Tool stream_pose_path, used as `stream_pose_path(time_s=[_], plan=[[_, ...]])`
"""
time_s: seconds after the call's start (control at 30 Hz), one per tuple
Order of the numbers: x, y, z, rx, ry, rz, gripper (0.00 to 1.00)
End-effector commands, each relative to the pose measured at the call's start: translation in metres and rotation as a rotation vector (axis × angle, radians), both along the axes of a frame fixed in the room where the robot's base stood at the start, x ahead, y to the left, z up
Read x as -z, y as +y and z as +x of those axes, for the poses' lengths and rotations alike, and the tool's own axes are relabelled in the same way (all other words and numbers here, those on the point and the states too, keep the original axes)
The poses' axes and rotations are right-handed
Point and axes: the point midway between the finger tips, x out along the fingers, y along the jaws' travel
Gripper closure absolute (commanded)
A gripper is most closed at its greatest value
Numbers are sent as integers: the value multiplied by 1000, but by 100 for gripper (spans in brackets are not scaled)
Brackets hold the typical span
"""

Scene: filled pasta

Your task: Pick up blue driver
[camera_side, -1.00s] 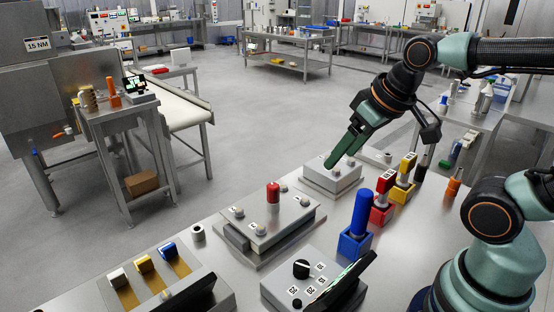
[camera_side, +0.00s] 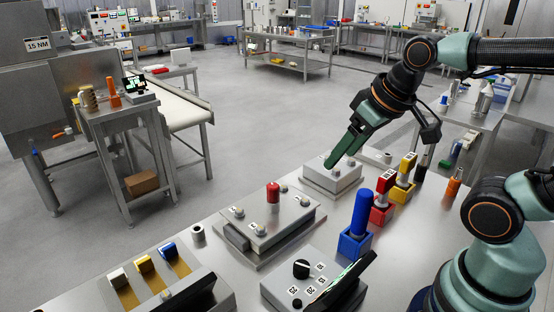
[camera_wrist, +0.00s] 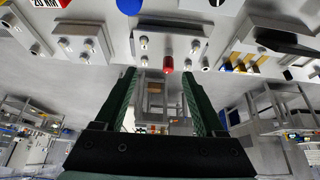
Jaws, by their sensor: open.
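The blue driver (camera_side: 361,213) stands upright in a blue square holder (camera_side: 354,245) on the steel table, in the side view. A blue round shape, likely the top of the driver (camera_wrist: 129,5), shows at the top edge of the wrist view, partly cut off. My gripper (camera_side: 330,164) is above the small grey block at the table's far side, behind and left of the driver and apart from it. In the wrist view its two green fingers (camera_wrist: 160,95) are spread with nothing between them.
A grey fixture with a red cylinder (camera_side: 273,192) lies left. A dial box (camera_side: 300,290) is in front.

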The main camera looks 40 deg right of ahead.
Motion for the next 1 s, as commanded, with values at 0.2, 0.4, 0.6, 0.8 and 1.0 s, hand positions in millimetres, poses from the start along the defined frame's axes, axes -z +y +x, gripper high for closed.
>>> stream_pose_path(time_s=[0.2,0.4,0.6,0.8,1.0], plan=[[0,0,0,0,0,0,28],[0,0,0,0,0,0,28],[0,0,0,0,0,0,21],[2,-3,-1,-50,23,-31,21],[15,-16,-6,-339,145,-174,21]])
